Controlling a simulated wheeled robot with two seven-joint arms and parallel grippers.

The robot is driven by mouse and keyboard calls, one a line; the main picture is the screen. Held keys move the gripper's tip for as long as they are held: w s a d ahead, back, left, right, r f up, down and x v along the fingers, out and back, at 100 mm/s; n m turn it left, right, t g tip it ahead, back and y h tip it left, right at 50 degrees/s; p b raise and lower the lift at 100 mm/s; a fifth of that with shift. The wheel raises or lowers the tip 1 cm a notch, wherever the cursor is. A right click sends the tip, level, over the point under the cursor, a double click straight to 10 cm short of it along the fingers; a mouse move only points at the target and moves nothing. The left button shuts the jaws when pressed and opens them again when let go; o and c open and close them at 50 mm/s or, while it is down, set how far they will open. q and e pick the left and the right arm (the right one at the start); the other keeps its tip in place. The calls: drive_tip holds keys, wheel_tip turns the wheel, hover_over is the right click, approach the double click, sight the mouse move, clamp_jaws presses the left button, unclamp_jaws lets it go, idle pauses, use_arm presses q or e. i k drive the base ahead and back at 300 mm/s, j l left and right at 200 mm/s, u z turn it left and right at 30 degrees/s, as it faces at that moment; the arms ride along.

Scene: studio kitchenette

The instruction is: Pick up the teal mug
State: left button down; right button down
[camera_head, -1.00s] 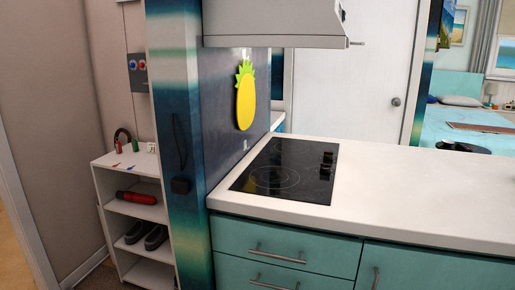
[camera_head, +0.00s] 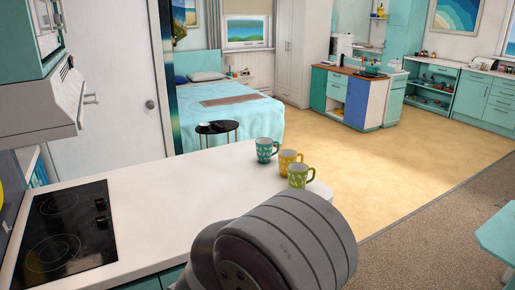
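The teal mug (camera_head: 264,150) with a light pattern stands upright near the far right end of the white counter (camera_head: 175,190). It is the farthest of three mugs in a row. A yellow mug (camera_head: 288,161) stands beside it, nearer to me, and a green mug (camera_head: 298,176) is nearest. A grey link of my arm fills the lower middle of the view, in front of the counter's near right part. Neither of my grippers shows.
A black cooktop (camera_head: 62,235) is set in the counter at left, below a range hood (camera_head: 50,100). Behind the counter are a small black table (camera_head: 217,127) and a bed (camera_head: 225,100). The tan floor (camera_head: 400,150) at right is open.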

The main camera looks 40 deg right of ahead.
sight(263, 146)
drive_tip(key=z, duration=2)
drive_tip(key=i+l+z, duration=0.25)
drive_tip(key=i+z, duration=0.25)
drive_tip(key=i, duration=0.15)
drive_tip(key=i+z, duration=0.45)
drive_tip(key=i, duration=0.25)
drive_tip(key=i+u, duration=0.25)
drive_tip(key=i, duration=0.3)
drive_tip(key=i+l+u, duration=0.2)
drive_tip(key=i, duration=0.4)
drive_tip(key=i+l+u, duration=0.1)
drive_tip(key=i+u, duration=0.15)
drive_tip(key=i, duration=0.3)
